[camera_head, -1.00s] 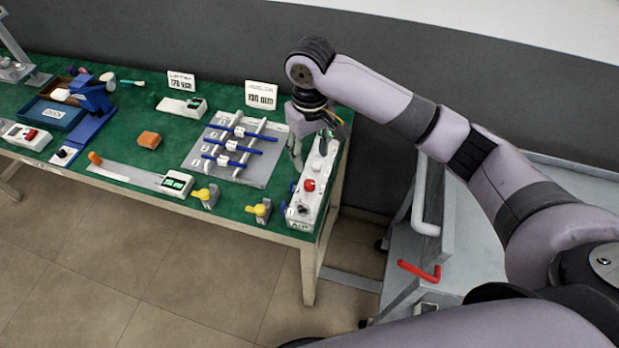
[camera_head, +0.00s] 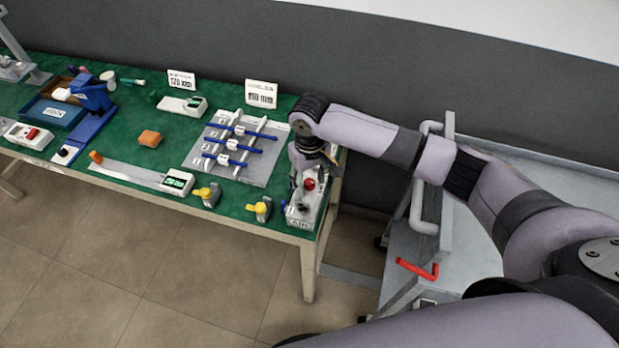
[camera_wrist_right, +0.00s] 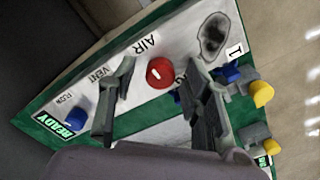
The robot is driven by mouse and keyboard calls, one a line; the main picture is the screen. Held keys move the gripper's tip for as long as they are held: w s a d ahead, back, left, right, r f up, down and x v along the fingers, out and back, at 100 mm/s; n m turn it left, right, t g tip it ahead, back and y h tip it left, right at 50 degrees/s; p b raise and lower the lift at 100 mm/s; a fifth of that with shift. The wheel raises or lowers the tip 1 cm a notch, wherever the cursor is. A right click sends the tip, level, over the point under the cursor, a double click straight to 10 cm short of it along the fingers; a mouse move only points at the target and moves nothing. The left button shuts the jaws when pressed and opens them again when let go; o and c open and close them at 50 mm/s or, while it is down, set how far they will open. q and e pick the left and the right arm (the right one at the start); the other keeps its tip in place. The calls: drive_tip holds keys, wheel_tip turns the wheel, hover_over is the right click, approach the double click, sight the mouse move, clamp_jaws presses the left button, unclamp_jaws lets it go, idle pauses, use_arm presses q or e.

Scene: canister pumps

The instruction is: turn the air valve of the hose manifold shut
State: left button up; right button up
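The hose manifold (camera_head: 298,219) is a long pale block at the right end of the green table, partly hidden under my right gripper. Its red round knob (camera_head: 309,184) shows in the head view just by the fingers. In the right wrist view the red knob (camera_wrist_right: 160,72) sits on the white panel (camera_wrist_right: 185,40) near the letters AIR, with VENT to the left. My right gripper (camera_wrist_right: 160,105) is open; its two fingers stand apart on either side of the knob in the picture, holding nothing. Whether they touch the panel, I cannot tell. My left gripper is out of view.
Two yellow-handled valves (camera_head: 260,207) stand left of the manifold, near the table's front edge. A grey plate (camera_head: 238,150) with blue rods lies behind them. A grey cart (camera_head: 440,200) with a red handle stands right of the table.

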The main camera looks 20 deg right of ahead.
clamp_jaws()
idle(0.3)
drive_tip(key=shift+r, duration=0.1)
drive_tip(key=n+p, duration=0.3)
drive_tip(key=shift+r, duration=0.15)
drive_tip(key=n+p, duration=0.2)
drive_tip(key=n, duration=0.1)
drive_tip(key=shift+n, duration=0.3)
drive_tip(key=n+p, duration=0.1)
drive_tip(key=n, duration=0.1)
drive_tip(key=shift+n, duration=0.3)
drive_tip(key=n+p, duration=0.1)
drive_tip(key=n, duration=0.1)
drive_tip(key=shift+n, duration=0.4)
drive_tip(key=n, duration=0.5)
drive_tip(key=shift+f+n+p, duration=0.2)
drive_tip(key=shift+n+p, duration=0.15)
drive_tip(key=shift+n, duration=0.05)
